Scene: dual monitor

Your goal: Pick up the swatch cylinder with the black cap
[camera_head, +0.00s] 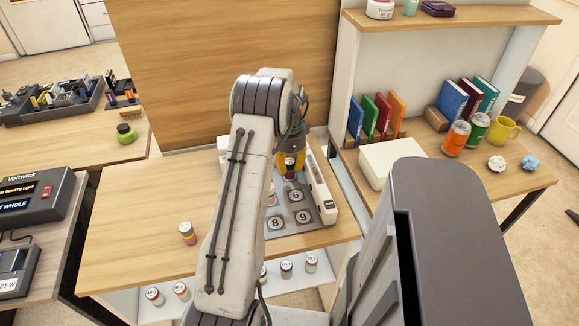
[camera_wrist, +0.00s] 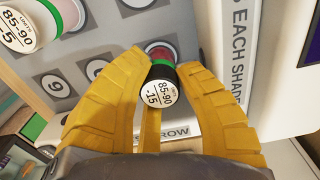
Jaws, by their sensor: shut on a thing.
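My gripper (camera_head: 290,173) is over the grey numbered board on the table. In the wrist view its yellow fingers (camera_wrist: 163,72) are shut on the swatch cylinder with the black cap (camera_wrist: 160,93). The held cylinder also shows small between the fingers in the head view (camera_head: 290,163). I cannot tell whether its far end touches the board.
The board (camera_head: 312,227) has numbered squares; another cylinder with a green band (camera_wrist: 50,18) stands on it. A white raised side (camera_head: 320,186) flanks it on the right. A capped cylinder (camera_head: 187,233) stands left on the table. Several more stand on the lower shelf (camera_head: 130,304).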

